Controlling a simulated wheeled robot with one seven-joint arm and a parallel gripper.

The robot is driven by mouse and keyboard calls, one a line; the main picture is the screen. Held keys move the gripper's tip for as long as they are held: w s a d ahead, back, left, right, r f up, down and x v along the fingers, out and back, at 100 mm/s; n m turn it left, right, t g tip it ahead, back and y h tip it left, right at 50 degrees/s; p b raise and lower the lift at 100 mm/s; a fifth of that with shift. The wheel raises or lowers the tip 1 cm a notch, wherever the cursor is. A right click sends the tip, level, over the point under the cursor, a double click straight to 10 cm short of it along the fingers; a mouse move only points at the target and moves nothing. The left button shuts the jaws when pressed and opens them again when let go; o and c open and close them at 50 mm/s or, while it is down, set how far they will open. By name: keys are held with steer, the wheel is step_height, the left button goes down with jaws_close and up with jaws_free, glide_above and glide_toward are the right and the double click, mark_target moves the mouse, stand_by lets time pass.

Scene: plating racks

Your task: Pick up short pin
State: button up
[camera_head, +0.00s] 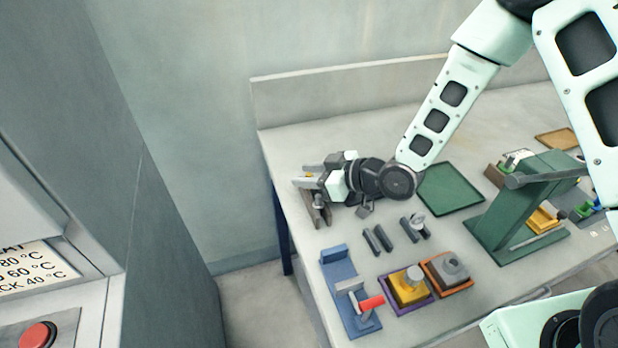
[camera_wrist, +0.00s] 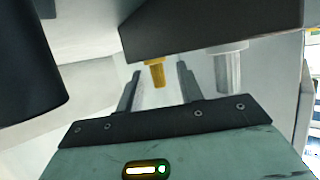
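A short gold pin (camera_wrist: 156,74) juts from a dark rack block (camera_wrist: 205,28) in the wrist view. A longer pale grey pin (camera_wrist: 228,70) sits in the same block to its right. The gold one looks shorter. My gripper (camera_wrist: 158,72) is open, with one finger on each side of the gold pin. I see gaps between the pin and both fingers, and cannot tell how deep the fingers reach. In the head view my gripper (camera_head: 302,175) is over the back left of the bench, with a small yellow spot, likely the gold pin (camera_head: 309,174), at its fingers.
The rack (camera_head: 316,208) stands near the bench's left edge. Dark bars (camera_head: 377,240), a blue fixture (camera_head: 338,275), a purple-edged tray (camera_head: 388,298) and an orange tray (camera_head: 462,284) lie in front. A green mat (camera_head: 449,188) and a green press (camera_head: 515,215) are to the right.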

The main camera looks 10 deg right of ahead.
steer(key=shift+c, duration=0.4)
jaws_close()
